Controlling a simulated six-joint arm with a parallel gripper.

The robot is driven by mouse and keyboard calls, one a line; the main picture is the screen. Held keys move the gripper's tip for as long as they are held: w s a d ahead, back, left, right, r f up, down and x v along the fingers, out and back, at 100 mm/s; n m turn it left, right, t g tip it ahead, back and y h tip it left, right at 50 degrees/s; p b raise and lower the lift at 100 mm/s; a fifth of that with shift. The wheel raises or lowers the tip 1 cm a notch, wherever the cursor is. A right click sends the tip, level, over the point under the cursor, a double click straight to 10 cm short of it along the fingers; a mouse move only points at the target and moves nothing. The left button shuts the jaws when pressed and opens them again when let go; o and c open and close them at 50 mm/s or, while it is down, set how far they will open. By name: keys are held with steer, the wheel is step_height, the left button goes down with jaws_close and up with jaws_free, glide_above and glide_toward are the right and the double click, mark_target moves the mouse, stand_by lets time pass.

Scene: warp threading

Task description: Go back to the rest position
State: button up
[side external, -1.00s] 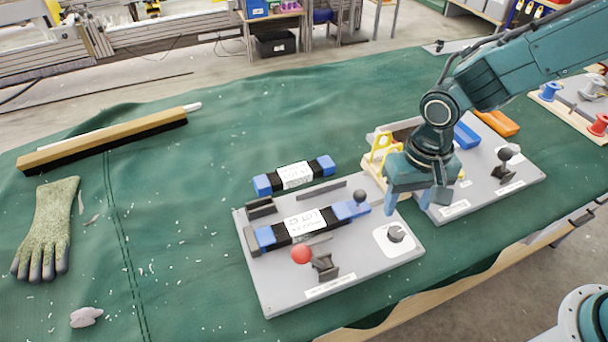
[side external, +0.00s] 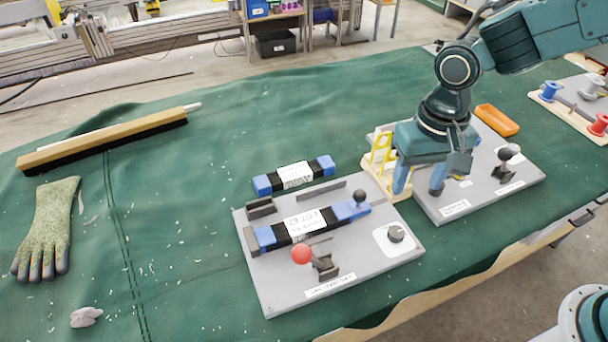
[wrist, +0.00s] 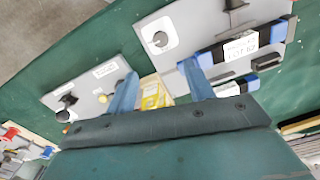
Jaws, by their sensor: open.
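My gripper (side external: 418,188) is open and empty, with its two fingers apart. In the side external view it hangs above the right grey board (side external: 470,208), just right of the yellow rack (side external: 382,150). In the wrist view its blue fingers (wrist: 160,92) spread on either side of the yellow rack (wrist: 152,92). A blue-ended cartridge with a white label (side external: 306,222) lies in the left grey board (side external: 285,290). A second one (side external: 294,176) lies on the green cloth behind that board.
A red ball knob (side external: 301,254) and a dark dial (side external: 396,233) rise from the left board. A dark knobbed lever (side external: 504,160) stands on the right board. An orange tray (side external: 496,120), brush (side external: 105,138) and glove (side external: 46,226) lie around. The cloth (side external: 190,240) is mostly clear at left.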

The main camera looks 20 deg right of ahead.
steer(key=s+d+r+n+t, duration=0.1)
steer(key=s+d+r+t, duration=0.3)
steer(key=d+r, duration=0.6)
steer(key=s+d+r, duration=0.2)
steer(key=s+d, duration=0.1)
steer(key=s, duration=0.3)
steer(key=s+d+r+n+t, duration=0.1)
steer(key=s+d+r, duration=0.1)
steer(key=s+d, duration=0.2)
steer(key=shift+s+d+t, duration=0.15)
steer(key=shift+s+t, duration=0.15)
steer(key=shift+s, duration=0.55)
